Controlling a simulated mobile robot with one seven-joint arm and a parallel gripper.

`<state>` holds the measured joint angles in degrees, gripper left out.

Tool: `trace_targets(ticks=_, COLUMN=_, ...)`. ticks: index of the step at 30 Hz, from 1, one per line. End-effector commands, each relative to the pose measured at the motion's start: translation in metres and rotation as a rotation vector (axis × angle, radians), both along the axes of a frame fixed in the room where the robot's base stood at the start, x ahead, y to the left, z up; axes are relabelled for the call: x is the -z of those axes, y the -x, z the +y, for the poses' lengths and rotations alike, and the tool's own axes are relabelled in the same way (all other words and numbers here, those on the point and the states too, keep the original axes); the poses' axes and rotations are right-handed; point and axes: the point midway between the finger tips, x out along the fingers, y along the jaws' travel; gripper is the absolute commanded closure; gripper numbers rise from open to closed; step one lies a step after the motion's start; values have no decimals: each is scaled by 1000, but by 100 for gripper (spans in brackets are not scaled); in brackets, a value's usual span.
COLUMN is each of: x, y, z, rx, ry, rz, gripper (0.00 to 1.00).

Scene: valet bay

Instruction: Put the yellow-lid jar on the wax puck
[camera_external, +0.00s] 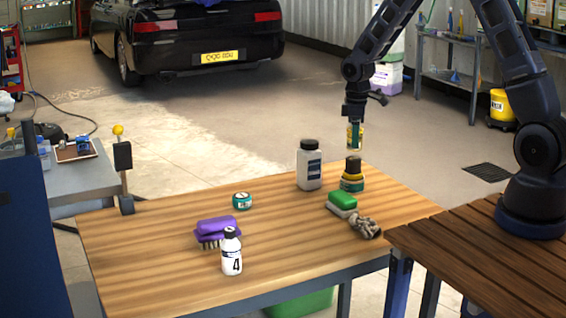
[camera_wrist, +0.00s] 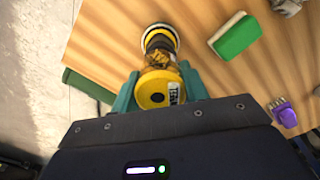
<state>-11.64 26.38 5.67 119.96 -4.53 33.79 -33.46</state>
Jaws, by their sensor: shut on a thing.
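My gripper (camera_external: 355,137) is shut on the yellow-lid jar and holds it in the air above the right back part of the wooden table. In the wrist view the jar's round yellow lid (camera_wrist: 153,91) with a dark centre sits between the teal fingers, and a white label shows at its side. Below the jar, apart from it in the outside view, stands a short black, yellow and teal stack (camera_external: 352,184), which seems to be the wax puck. In the wrist view a yellow-and-black striped round thing (camera_wrist: 159,38) shows just past the jar, partly hidden by it.
Close by stand a white bottle with a dark cap (camera_external: 309,168), a green-topped sponge (camera_external: 342,202) and a crumpled grey-brown cloth (camera_external: 365,228). Farther left are a teal tin (camera_external: 242,201), a purple brush (camera_external: 214,229) and a white bottle marked 4 (camera_external: 231,255). The table's middle is clear.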

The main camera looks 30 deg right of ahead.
Motion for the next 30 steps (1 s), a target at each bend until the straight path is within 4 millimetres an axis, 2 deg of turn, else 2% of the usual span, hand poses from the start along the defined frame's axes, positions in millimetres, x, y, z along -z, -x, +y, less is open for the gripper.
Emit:
trace_targets(ticks=3, x=18, y=0, z=0, rx=0, ry=0, rz=3, gripper=78)
trace_targets(ticks=6, x=26, y=0, z=0, rx=0, ry=1, rz=2, gripper=78)
trace_targets(ticks=17, x=29, y=0, z=0, rx=0, ry=0, rz=1, gripper=78)
trace_targets(ticks=18, x=29, y=0, z=0, rx=0, ry=1, rz=1, gripper=52)
trace_targets(ticks=21, x=28, y=0, z=0, rx=0, ry=1, rz=1, gripper=34)
trace_targets(ticks=30, x=27, y=0, z=0, rx=0, ry=0, rz=0, gripper=34)
